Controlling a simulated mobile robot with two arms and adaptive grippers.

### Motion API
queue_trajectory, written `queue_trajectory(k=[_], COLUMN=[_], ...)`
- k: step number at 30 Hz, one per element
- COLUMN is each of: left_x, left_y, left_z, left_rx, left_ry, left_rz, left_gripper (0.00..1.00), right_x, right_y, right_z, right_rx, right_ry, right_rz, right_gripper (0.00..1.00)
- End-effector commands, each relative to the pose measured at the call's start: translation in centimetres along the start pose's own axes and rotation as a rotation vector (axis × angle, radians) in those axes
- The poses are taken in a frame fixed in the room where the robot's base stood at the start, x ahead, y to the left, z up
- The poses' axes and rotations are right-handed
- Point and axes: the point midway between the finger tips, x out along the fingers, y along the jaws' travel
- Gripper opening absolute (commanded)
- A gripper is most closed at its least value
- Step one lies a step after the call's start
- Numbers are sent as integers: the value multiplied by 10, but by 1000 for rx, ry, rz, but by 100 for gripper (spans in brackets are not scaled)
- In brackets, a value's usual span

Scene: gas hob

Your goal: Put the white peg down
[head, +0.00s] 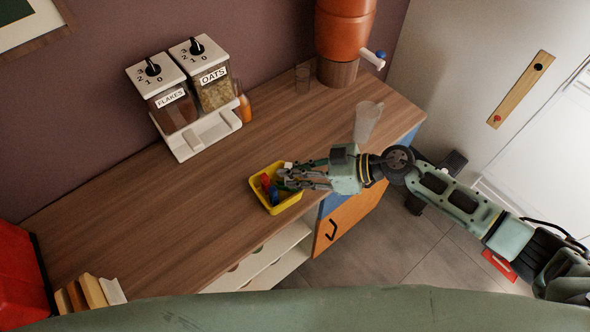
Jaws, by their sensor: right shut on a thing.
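The white peg (288,165) shows as a small pale piece at the fingertips of my right gripper (284,178). The gripper is shut on it, over the right part of a yellow tray (279,208) near the counter's front edge. Most of the peg is hidden by the fingers, and I cannot tell whether it touches the tray. Red and blue pegs (273,193) lie in the tray, left of the fingers. My left gripper is not in view.
A dispenser labelled flakes and oats (195,95) stands at the back of the wooden counter (160,205). A clear cup (367,120) stands behind my right arm. An orange drink container (344,35) is at the back right. The counter left of the tray is clear.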

Motion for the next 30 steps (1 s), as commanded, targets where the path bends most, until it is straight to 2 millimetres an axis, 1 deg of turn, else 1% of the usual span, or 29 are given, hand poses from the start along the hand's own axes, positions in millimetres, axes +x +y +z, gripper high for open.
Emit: queue_trajectory(k=[5,20,21,27,30], left_x=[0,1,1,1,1], left_y=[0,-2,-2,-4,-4], left_z=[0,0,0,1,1], left_rx=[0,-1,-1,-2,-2], left_ry=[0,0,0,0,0], left_rz=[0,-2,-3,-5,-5], left_gripper=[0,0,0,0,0], right_x=[0,4,4,4,4], right_y=[0,0,0,0,0], right_z=[0,10,10,10,10], right_rx=[-1,1,0,0,0], right_ry=[0,0,0,0,0], right_rz=[0,0,0,0,0], right_gripper=[0,0,17,34,34])
